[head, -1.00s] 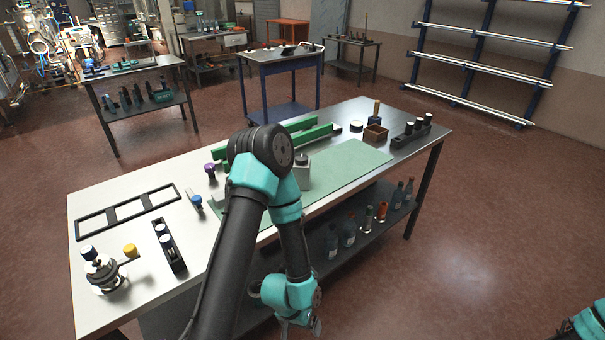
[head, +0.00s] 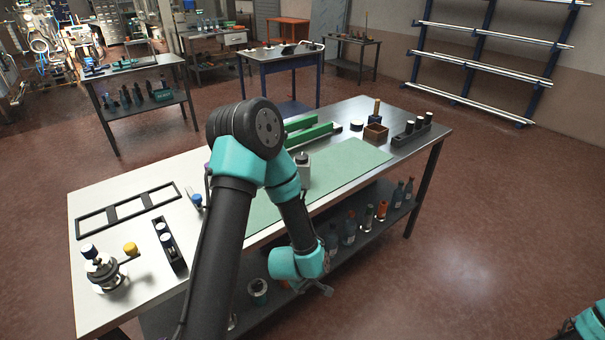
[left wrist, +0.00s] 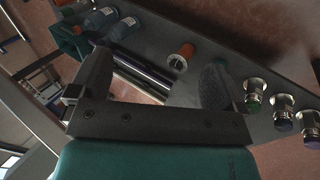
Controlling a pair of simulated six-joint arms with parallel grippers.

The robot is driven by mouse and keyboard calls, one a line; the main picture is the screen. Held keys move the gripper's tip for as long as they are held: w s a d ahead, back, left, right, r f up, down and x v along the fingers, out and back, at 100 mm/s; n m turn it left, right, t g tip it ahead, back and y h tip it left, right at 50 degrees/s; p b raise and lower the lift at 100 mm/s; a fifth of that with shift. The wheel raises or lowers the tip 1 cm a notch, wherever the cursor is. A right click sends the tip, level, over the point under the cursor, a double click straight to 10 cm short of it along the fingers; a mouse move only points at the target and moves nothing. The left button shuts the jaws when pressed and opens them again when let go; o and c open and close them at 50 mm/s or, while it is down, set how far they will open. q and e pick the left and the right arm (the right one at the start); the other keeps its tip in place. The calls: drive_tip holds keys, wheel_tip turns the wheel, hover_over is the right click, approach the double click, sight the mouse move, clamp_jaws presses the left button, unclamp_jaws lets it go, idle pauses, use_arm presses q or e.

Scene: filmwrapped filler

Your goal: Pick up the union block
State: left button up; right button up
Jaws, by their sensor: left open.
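I cannot tell for certain which thing is the union block. In the left wrist view, an orange-topped round piece (left wrist: 182,57) stands on the lower shelf between my open fingers, apart from them. Several metal cylindrical fittings with coloured ends, one green (left wrist: 253,100) and one purple (left wrist: 283,118), are to the right. My left gripper is open and empty in the left wrist view (left wrist: 155,76). In the head view it (head: 326,290) is small, beside the lower shelf, below the tabletop. My right arm shows only as a teal link at the bottom right; its gripper is out of frame.
The workbench (head: 100,197) carries a black frame (head: 127,210), a green mat (head: 350,160), a grey bottle (head: 303,168) and a wooden box (head: 376,132). Its lower shelf (head: 345,262) holds several bottles, also in the left wrist view (left wrist: 103,20). Open floor lies to the right.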

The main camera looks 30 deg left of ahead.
use_arm(q)
drive_tip(key=w+a+r+n+t+y, duration=0.2)
drive_tip(key=w+r+n, duration=0.2)
drive_tip(key=r+n, duration=0.25)
drive_tip(key=w+a+r+n+t+y, duration=0.1)
drive_tip(key=w+a+r+n+t, duration=0.2)
drive_tip(key=w+r+n, duration=0.3)
drive_tip(key=n+t+y, duration=0.2)
drive_tip(key=n+y, duration=0.3)
drive_tip(key=n, duration=1)
approach(302, 172)
drive_tip(key=s+d, duration=0.2)
drive_tip(key=s, duration=0.2)
drive_tip(key=shift+s+a+r, duration=0.1)
drive_tip(key=shift+s+a, duration=0.05)
drive_tip(key=shift+s, duration=0.1)
drive_tip(key=x, duration=1.2)
drive_tip(key=shift+f, duration=0.45)
drive_tip(key=shift+w, duration=0.1)
drive_tip(key=shift+g+h, duration=0.3)
drive_tip(key=shift+x, duration=2.45)
drive_tip(key=shift+c, duration=0.4)
